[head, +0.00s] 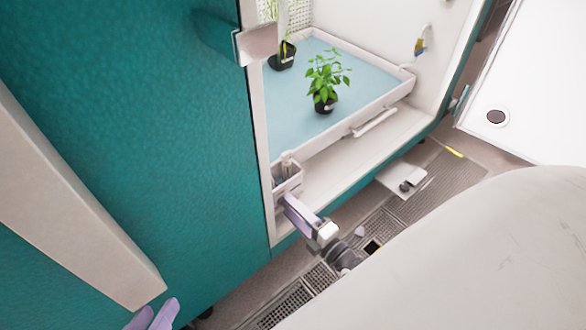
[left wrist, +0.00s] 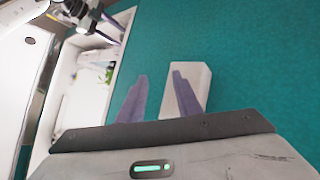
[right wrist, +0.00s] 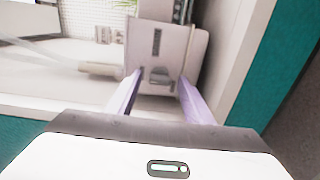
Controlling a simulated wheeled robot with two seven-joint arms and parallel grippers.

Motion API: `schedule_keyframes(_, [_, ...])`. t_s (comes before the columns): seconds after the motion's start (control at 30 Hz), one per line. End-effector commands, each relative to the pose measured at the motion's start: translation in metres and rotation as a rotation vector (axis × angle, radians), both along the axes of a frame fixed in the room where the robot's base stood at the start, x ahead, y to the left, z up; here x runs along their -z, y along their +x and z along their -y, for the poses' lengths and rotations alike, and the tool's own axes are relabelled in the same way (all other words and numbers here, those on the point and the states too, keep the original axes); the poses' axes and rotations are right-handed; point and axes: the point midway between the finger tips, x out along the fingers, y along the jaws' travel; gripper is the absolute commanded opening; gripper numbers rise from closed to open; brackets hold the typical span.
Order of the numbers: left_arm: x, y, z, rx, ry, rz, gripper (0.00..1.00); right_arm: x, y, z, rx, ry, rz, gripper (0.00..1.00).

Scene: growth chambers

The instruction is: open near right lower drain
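I cannot identify the drain with certainty. In the head view, a small fitting with a yellow part (head: 420,45) is on the chamber's inner right wall, and a white bar (head: 374,122) is at the tray's front. My right gripper (head: 290,203) is at the chamber's front left, by a small pale grey box (head: 287,178). In the right wrist view its fingers (right wrist: 160,80) are apart, in front of the box's face (right wrist: 170,50); contact is unclear. My left gripper (head: 152,316) is low by the teal door. Its fingers (left wrist: 160,85) are apart, one overlapping a white handle (left wrist: 198,85).
A blue-lined tray (head: 290,120) holds potted plants (head: 324,92) inside the open chamber. The teal door (head: 130,130) fills the left side. A white panel with a dark round spot (head: 497,117) is at right. A white plate with a black knob (head: 405,182) lies on the floor.

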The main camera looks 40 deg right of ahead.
Motion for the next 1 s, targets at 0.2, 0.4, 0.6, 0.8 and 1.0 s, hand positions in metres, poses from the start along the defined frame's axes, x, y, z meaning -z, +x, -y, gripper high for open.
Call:
schedule_keyframes(0.2, [0.0, 0.0, 0.0, 0.0, 0.0, 0.0, 0.31, 0.0, 0.0, 0.0, 0.0, -0.001, 0.0, 0.46])
schedule_keyframes(0.4, [-0.003, 0.0, -0.001, -0.001, 0.005, 0.0, 0.31, 0.0, -0.017, 0.001, -0.001, -0.001, -0.003, 0.46])
schedule_keyframes(0.6, [0.001, 0.0, -0.003, -0.002, 0.029, -0.015, 0.31, -0.001, -0.056, 0.004, -0.001, -0.001, -0.004, 0.46])
schedule_keyframes(0.8, [0.011, -0.001, -0.006, -0.002, 0.05, -0.037, 0.31, 0.0, -0.089, 0.007, 0.0, -0.001, -0.002, 0.46])
schedule_keyframes(1.0, [0.012, -0.001, -0.007, -0.003, 0.055, -0.039, 0.31, 0.0, -0.102, 0.008, 0.0, -0.001, 0.0, 0.46])
